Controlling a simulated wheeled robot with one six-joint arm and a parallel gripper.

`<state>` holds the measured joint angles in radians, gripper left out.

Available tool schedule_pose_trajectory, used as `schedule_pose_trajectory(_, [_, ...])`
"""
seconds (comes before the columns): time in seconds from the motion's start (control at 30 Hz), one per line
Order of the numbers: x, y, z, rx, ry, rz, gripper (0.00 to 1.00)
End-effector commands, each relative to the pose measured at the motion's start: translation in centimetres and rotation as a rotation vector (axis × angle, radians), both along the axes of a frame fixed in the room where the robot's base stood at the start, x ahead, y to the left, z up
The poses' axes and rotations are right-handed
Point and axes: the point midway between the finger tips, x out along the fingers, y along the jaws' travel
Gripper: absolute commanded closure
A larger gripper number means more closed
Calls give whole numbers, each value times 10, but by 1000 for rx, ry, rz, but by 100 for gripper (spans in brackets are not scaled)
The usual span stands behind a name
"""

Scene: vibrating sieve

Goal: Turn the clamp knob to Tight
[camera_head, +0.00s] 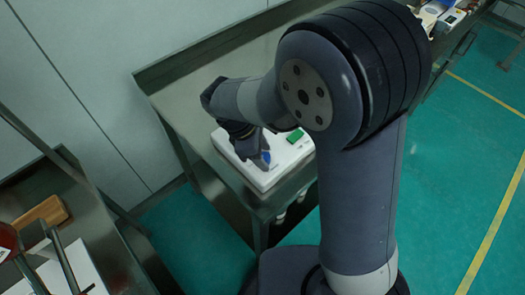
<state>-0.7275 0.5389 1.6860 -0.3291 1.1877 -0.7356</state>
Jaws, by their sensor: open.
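A white device (264,178) with a green panel (294,136) sits near the end of the metal table. A small blue part (266,157) shows on its top face; I cannot tell whether it is the clamp knob. My gripper (253,153) points down over the left part of the device, right beside the blue part. The gripper is open, though its fingers are small and dark here. I cannot tell whether it touches the device. My own arm covers part of the table, and any Tight marking is too small to read.
The metal table (188,90) has a raised back edge along the wall and bare room left of the arm. Another metal bench (95,240) at lower left holds a wooden block (42,220) and a white item. More equipment (450,17) stands at top right.

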Motion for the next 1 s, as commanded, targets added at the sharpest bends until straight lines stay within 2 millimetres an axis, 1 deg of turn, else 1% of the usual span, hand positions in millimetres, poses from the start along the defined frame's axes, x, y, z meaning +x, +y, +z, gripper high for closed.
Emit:
schedule_pose_trajectory(0.17, [0, 0, 0, 0, 0, -1, 50])
schedule_pose_trajectory(0.2, [0, 0, 0, 0, 0, 0, 52])
schedule_pose_trajectory(0.73, [0, 0, 0, 0, 0, -1, 95])
schedule_pose_trajectory(1.0, [1, 0, 1, 0, -1, -31, 95])
